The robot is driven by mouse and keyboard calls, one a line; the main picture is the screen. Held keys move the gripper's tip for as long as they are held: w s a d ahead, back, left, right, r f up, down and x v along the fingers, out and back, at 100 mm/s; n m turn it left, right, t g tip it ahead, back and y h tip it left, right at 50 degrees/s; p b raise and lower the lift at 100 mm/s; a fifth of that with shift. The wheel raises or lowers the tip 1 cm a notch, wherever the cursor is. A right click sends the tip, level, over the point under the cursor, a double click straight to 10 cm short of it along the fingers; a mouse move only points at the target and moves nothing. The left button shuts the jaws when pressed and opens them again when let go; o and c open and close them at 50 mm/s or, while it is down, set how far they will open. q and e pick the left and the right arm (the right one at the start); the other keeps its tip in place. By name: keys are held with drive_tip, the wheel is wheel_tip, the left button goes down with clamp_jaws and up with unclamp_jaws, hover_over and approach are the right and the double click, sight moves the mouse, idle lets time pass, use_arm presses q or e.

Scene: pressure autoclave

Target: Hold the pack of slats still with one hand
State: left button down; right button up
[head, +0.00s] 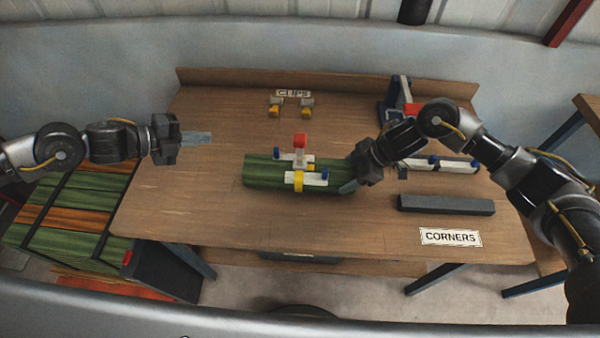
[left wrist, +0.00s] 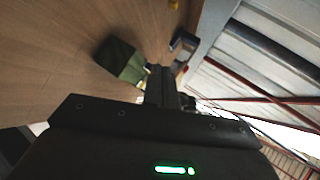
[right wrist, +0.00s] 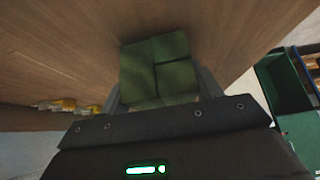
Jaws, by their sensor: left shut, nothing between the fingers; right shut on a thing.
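The pack of green slats (head: 265,172) lies on the workbench near the middle. A white clamp piece with a red top, blue ends and a yellow part (head: 299,165) sits across it. My right gripper (head: 350,182) is shut on the pack's right end. In the right wrist view the pack's end face (right wrist: 158,65) shows several slat ends between the two fingers. My left gripper (head: 208,138) is shut and empty above the bench, apart from the pack and to its left. The left wrist view shows the pack (left wrist: 122,62) some way off.
Two clips (head: 275,107) lie at the back by the CLIPS label (head: 293,93). A blue and red device (head: 400,92) stands back right. A white bar with blue knobs (head: 455,165), a dark grey bar (head: 447,204) and the CORNERS label (head: 450,237) are right. The bench's front left is clear.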

use_arm(q)
drive_tip(key=s+d+r+m+g, duration=0.2)
drive_tip(key=d+m+g, duration=0.2)
drive_tip(key=d, duration=0.4)
drive_tip(key=s+d+r+m+g+y, duration=0.15)
drive_tip(key=d+m+g, duration=0.3)
drive_tip(key=d, duration=0.45)
drive_tip(key=s+d+r+m+g, duration=0.25)
drive_tip(key=d+m, duration=0.25)
drive_tip(key=d, duration=0.3)
drive_tip(key=w+a+r+n+t+y, duration=0.4)
drive_tip(key=w+a+n+y, duration=0.15)
drive_tip(key=y, duration=0.35)
wheel_tip(320, 180, down, 8)
drive_tip(key=shift+w+d+f+m, duration=0.2)
drive_tip(key=shift+w+d+m, duration=0.1)
drive_tip(key=shift+d+m, duration=0.15)
drive_tip(key=shift+d, duration=0.1)
idle(1.9)
idle(0.7)
